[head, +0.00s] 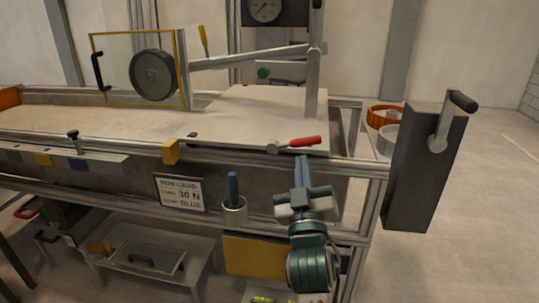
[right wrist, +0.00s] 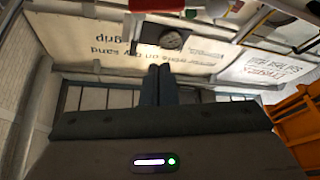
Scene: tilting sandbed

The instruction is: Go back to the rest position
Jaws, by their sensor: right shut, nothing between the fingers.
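My right gripper (head: 301,170) points up in front of the sandbed's near rail in the head view, below the red-handled tool. Its fingers are together with nothing between them. In the right wrist view the shut fingers (right wrist: 158,85) show at the centre, with a gauge (right wrist: 172,40) beyond them. My left gripper is in neither view. The sandbed (head: 85,122) stretches across the left and middle of the head view.
A cup (head: 234,210) with a blue-handled item hangs at the front beside the run card (head: 180,192). A grey box with a crank (head: 425,165) stands at the right corner. Floor is clear farther right.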

